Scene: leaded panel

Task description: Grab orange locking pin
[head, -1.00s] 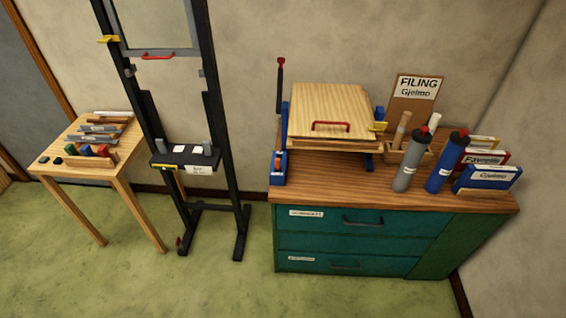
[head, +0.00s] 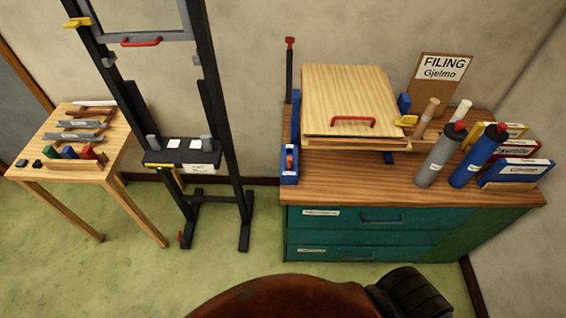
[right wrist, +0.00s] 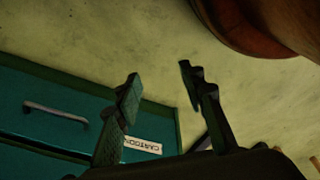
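I cannot pick out an orange locking pin for certain. A small orange part (head: 290,160) shows on a blue holder (head: 289,177) at the left front of the cabinet top, but it is too small to identify. A small red knob (head: 180,237) shows at the foot of the black easel stand (head: 236,165). My right gripper (right wrist: 160,88) is open and empty in the right wrist view, its fingers apart in front of the teal drawers. My left gripper is not in view.
The teal cabinet (head: 450,222) has a wooden top holding a hinged wooden press (head: 345,88), grey (head: 440,155) and blue (head: 475,160) tubes and several boxes. A small tool table (head: 50,146) stands left of the easel.

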